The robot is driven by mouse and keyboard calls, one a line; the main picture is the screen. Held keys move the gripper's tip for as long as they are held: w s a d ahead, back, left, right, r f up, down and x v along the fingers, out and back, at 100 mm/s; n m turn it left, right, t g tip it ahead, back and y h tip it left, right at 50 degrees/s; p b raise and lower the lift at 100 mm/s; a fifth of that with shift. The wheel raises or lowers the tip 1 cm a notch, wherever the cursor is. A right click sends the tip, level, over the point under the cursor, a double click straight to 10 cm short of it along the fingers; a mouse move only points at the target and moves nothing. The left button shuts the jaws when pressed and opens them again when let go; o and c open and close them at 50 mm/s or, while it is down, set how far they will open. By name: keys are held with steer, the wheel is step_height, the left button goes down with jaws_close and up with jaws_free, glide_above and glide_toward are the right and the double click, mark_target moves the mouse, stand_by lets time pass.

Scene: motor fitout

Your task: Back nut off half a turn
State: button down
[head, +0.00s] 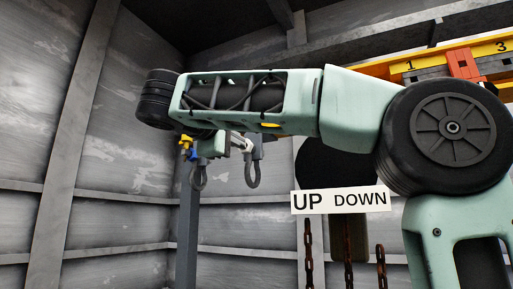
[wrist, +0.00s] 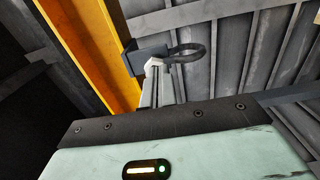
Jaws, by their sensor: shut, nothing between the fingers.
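My gripper (head: 243,144) is high up at the end of my arm, left of centre in the head view. In the wrist view its pale fingers (wrist: 157,66) are together and empty, with the tips close to a dark block with a ring (wrist: 190,52). I cannot tell whether they touch it. I cannot make out a nut in either view.
A yellow beam (wrist: 85,45) runs beside the block in the wrist view. A numbered yellow rail (head: 463,58) is at the upper right. An UP/DOWN sign (head: 340,200) is above rusty chains (head: 381,266). A post (head: 187,225) stands at left, before grey panelled walls.

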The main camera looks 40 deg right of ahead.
mark_target(250, 142)
steer(key=shift+x, duration=3.4)
steer(key=shift+w+a+r, duration=0.1)
steer(key=shift+w+r, duration=0.05)
steer(key=shift+r, duration=1.15)
